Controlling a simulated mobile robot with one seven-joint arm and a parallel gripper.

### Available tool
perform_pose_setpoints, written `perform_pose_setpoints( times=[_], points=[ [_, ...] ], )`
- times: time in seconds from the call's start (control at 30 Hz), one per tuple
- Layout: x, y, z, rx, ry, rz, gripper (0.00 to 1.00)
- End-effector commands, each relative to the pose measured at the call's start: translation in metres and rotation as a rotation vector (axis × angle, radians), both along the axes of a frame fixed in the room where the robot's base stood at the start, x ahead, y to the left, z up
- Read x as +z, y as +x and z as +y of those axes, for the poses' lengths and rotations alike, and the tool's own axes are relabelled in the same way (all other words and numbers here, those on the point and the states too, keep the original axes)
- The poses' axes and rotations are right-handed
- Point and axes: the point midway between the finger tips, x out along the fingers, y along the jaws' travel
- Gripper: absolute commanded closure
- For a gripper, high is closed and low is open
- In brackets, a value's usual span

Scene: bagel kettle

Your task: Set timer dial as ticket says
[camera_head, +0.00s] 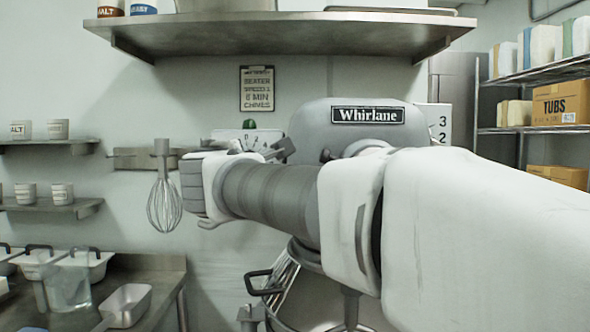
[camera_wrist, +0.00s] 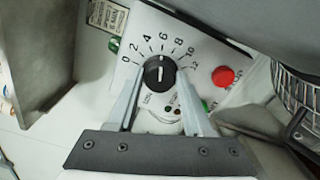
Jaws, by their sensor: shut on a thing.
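The ticket (camera_head: 257,90) hangs on a clipboard on the wall; its large print reads roughly "beater", "speed" with an unclear digit, "6 min", "chives". The black timer dial (camera_wrist: 160,73) sits on a white panel (camera_wrist: 205,45) with marks from 0 to 12. Its white pointer line stands about upright in the wrist view, close to the 6. My gripper (camera_wrist: 160,80) is shut on the dial, one finger on each side. In the head view my wrist and gripper hide most of the dial; only the top of the panel (camera_head: 262,133) shows.
A red button (camera_wrist: 222,76) is right of the dial, close to my right finger. The grey Whirlane mixer (camera_head: 350,112) stands behind my arm, with its wire guard and bowl below. A whisk (camera_head: 164,195) hangs to the left. A steel shelf (camera_head: 280,32) runs above.

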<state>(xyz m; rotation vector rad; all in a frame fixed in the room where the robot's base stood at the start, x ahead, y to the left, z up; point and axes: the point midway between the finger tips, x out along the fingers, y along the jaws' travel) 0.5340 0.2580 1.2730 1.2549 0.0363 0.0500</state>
Motion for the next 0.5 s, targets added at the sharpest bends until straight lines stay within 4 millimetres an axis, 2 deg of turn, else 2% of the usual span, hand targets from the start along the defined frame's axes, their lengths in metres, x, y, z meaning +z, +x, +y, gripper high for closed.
perform_pose_setpoints(
  times=[0.37,0.4,0.5],
  points=[
    [0.0002,0.0001,0.0,0.0,0.002,0.0,1.0],
    [0.0002,0.0001,0.0,0.0,0.002,0.0,0.42],
    [0.0002,0.0001,0.0,0.0,0.002,0.0,0.24]
  ],
)
